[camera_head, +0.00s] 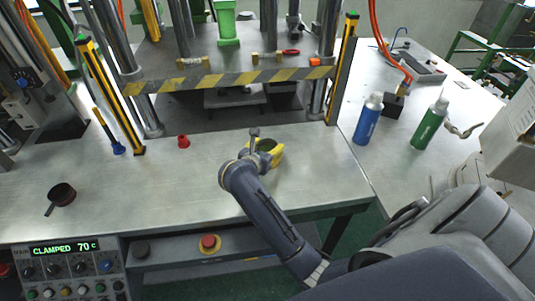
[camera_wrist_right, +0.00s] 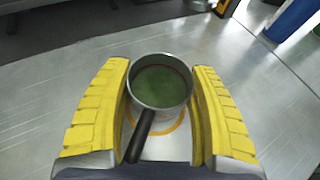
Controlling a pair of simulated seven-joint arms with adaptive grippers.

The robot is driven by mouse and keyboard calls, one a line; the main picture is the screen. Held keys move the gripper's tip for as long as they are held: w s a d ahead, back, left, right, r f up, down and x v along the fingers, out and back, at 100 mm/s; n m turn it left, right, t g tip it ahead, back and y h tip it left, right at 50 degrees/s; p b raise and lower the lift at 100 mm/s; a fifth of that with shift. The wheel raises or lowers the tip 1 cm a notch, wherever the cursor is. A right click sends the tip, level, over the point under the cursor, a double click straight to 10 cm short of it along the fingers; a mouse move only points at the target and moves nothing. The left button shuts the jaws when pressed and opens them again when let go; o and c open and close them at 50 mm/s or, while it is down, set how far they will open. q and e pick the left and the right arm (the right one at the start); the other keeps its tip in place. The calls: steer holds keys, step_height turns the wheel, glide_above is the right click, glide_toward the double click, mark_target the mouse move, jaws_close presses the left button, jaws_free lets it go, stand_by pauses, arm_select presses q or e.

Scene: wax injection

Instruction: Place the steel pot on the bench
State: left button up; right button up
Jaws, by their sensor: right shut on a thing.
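The steel pot (camera_wrist_right: 162,82) is a small round grey vessel with a dark handle and a green inside. In the right wrist view it sits between the two yellow fingers of my right gripper (camera_wrist_right: 165,98), which is shut on it. The handle points back toward the wrist. A yellow ring (camera_wrist_right: 178,124) shows on the bench surface below the pot. In the head view the pot (camera_head: 267,145) is partly hidden by the gripper, over the metal bench (camera_head: 200,185). I cannot tell whether its base touches the bench. My left gripper is not in view.
A press with a striped yellow-black bar (camera_head: 225,79) stands behind. A red knob-like piece (camera_head: 183,142) and a dark pan (camera_head: 62,194) are on the bench to the left. A blue bottle (camera_head: 368,119) and a green bottle (camera_head: 429,123) stand right.

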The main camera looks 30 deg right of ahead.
steer(key=shift+f, duration=1.55)
steer(key=shift+f, duration=0.15)
steer(key=o, duration=1.2)
steer(key=shift+o, duration=0.2)
steer(key=shift+r, duration=0.2)
steer(key=shift+v, duration=3.75)
